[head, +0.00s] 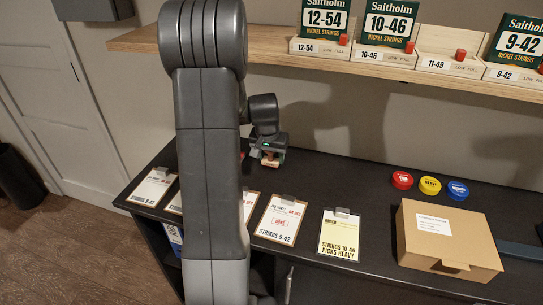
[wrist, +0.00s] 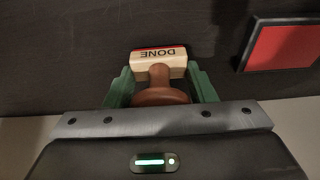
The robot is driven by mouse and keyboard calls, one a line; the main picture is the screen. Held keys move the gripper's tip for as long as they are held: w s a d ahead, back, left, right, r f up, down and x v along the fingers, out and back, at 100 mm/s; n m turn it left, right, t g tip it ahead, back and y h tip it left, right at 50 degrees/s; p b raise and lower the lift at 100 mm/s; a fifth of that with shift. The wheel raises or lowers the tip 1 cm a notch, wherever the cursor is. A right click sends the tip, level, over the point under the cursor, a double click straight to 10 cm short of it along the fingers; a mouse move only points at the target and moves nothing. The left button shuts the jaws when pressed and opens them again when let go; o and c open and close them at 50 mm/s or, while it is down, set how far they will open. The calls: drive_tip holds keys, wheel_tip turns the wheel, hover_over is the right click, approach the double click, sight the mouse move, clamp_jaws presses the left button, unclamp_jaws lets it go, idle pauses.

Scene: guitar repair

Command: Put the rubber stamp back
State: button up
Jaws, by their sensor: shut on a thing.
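The rubber stamp (wrist: 158,62) has a pale wooden block marked DONE, a red edge and a brown handle. In the wrist view it sits between the green fingers of my gripper (wrist: 160,88), which is shut on it. In the head view my gripper (head: 269,154) holds the stamp (head: 270,161) over the back of the dark bench. I cannot tell how far it is above the bench. A red pad in a dark frame (wrist: 283,46) lies to the right in the wrist view, apart from the stamp.
Several job tickets on clipboards (head: 280,219) lie along the bench's front. A cardboard box (head: 445,235) and red (head: 402,180), yellow (head: 430,185) and blue (head: 458,190) round tins stand at the right. A wooden shelf (head: 270,64) with string boxes hangs above. My arm hides part of the bench.

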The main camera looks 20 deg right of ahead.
drive_tip(key=shift+w+d+f, duration=0.15)
drive_tip(key=shift+w+f, duration=0.05)
drive_tip(key=shift+f, duration=0.1)
drive_tip(key=shift+f, duration=0.1)
drive_tip(key=shift+f, duration=0.15)
drive_tip(key=o, duration=0.8)
drive_tip(key=shift+r, duration=0.7)
drive_tip(key=v, duration=0.6)
drive_tip(key=shift+s+r, duration=0.2)
drive_tip(key=shift+r, duration=0.05)
